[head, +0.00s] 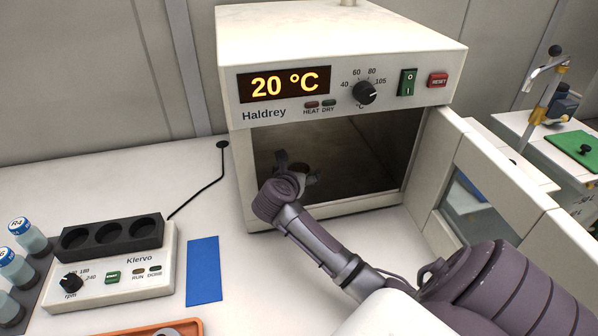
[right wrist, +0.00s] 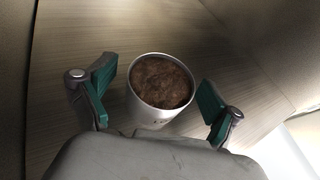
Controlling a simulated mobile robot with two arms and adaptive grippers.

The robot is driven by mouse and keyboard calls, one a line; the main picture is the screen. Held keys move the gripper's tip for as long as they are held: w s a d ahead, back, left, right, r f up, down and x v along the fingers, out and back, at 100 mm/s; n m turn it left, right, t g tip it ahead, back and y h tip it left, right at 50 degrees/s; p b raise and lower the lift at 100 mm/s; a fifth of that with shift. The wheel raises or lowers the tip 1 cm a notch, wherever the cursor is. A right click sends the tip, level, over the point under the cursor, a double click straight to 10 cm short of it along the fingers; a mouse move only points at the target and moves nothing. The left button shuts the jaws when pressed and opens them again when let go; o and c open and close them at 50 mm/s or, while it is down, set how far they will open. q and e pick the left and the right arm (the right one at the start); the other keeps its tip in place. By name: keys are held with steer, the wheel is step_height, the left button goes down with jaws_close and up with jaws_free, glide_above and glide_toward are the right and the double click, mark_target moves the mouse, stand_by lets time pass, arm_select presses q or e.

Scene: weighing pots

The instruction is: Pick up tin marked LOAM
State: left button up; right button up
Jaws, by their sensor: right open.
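The tin (right wrist: 162,85) is a small light metal cup full of brown soil. In the right wrist view it stands on the oven floor; marks on its side are too cut off to read fully. My right gripper (right wrist: 156,97) is open, with one green-padded finger on each side of the tin and a gap on both sides. In the head view my right gripper (head: 291,172) reaches inside the oven, and the tin (head: 300,168) is mostly hidden behind it. My left gripper is not in view.
The oven (head: 340,60) reads 20 °C, and its door (head: 490,185) stands open on the right, beside my right arm. A Klervo shaker (head: 110,270), several capped bottles (head: 20,245), a blue mat (head: 204,270) and an orange tray (head: 150,329) are on the left of the bench.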

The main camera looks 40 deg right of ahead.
steer(key=c, duration=1.4)
